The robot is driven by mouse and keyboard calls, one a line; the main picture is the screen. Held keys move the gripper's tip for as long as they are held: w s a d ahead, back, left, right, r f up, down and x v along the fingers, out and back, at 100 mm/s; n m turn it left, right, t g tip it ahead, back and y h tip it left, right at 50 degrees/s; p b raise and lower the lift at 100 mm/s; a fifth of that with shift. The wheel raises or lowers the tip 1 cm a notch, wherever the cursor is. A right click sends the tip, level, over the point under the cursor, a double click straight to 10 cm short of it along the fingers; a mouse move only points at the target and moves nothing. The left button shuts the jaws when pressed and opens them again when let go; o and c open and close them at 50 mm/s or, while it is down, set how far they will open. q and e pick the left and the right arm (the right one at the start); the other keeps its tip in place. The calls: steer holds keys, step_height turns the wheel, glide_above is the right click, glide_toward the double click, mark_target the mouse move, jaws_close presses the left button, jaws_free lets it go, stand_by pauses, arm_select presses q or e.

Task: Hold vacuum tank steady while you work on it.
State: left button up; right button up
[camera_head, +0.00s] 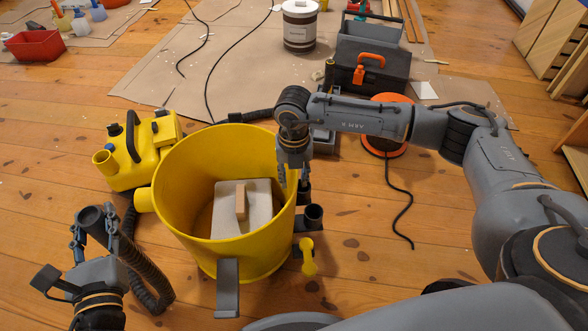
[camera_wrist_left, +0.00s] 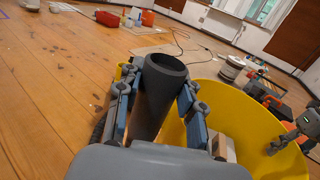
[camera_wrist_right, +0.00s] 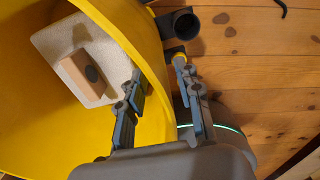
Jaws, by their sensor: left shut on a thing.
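The yellow vacuum tank (camera_head: 185,165) stands open and upright on the wooden floor. It also fills much of the right wrist view (camera_wrist_right: 110,150). Inside it lies a pale block (camera_head: 262,205) with a small wooden piece (camera_head: 241,203) on it. My left gripper (camera_head: 95,228) is shut on a dark grey tube (camera_wrist_left: 160,82), at the left of the tank in the head view. My right gripper (camera_wrist_right: 160,75) is open, with one finger inside the tank and one outside its wall. The head view partly hides its fingertips (camera_head: 294,180).
A yellow vacuum head (camera_head: 140,150) sits on the floor behind-left of the tank. A dark ribbed hose (camera_head: 150,275) curls beside the tank. A grey toolbox (camera_head: 372,62), a lidded bucket (camera_head: 300,30) and an orange-rimmed disc (camera_head: 388,98) stand farther back.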

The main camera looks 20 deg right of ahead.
arm_select(q)
steer(key=shift+f+b, duration=0.35)
steer(key=shift+f, duration=0.25)
arm_select(e)
steer(key=shift+f, duration=1.2)
jaws_close()
steer(key=shift+d, duration=0.1)
